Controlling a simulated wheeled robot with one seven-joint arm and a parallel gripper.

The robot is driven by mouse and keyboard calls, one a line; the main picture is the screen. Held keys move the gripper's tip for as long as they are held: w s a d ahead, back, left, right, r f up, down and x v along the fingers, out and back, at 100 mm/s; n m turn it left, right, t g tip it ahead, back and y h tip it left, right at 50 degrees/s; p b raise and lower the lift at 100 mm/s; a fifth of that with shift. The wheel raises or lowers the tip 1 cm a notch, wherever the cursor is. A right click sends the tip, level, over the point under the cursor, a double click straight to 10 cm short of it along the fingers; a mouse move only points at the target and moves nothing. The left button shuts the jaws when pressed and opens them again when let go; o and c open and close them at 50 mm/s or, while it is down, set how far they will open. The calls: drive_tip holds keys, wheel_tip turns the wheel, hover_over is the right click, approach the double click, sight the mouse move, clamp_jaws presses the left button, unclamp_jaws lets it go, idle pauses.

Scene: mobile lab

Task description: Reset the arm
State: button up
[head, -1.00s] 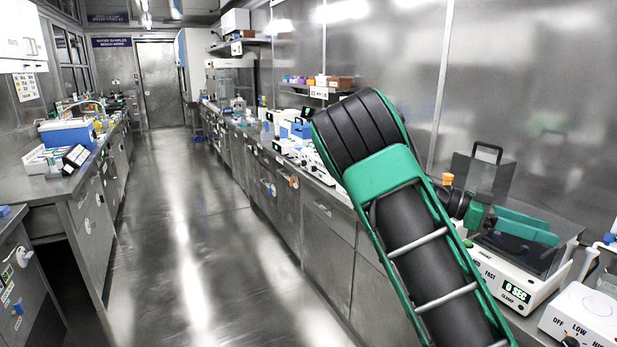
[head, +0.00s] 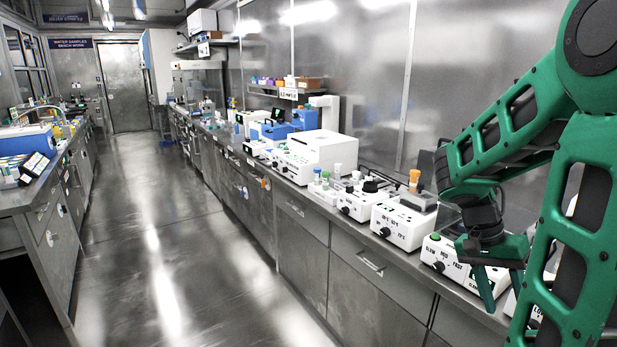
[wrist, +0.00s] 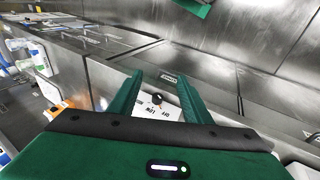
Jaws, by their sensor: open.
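My gripper (head: 497,284) is at the right of the head view, at the end of my green arm. Its fingers point down in front of the right part of the bench. In the wrist view my gripper (wrist: 158,88) shows two green fingers spread apart with nothing between them. A white device with a black knob (wrist: 157,99) shows beyond the gap between the fingers. In the head view the white device marked slow, med and fast (head: 447,258) is just behind the gripper and partly hidden by it. I cannot tell the exact distance between them.
The steel bench (head: 318,204) along the right wall carries several white devices, including a large white box (head: 318,151). An orange-capped tube (head: 414,179) stands on one device. A left bench (head: 35,197) holds a blue box. The floor aisle (head: 185,240) between them is clear.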

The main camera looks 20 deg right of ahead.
drive_tip(key=s+a+r+n+t+y, duration=0.1)
drive_tip(key=s+a+n+t, duration=0.1)
drive_tip(key=a+n, duration=0.2)
drive_tip(key=s+a+n+t+y, duration=0.2)
drive_tip(key=a+n, duration=0.1)
drive_tip(key=a, duration=0.6)
drive_tip(key=shift+s+r+n, duration=0.25)
drive_tip(key=shift+r+n, duration=0.15)
drive_tip(key=shift+w+d, duration=0.1)
drive_tip(key=shift+w+f, duration=0.25)
drive_tip(key=shift+w, duration=0.25)
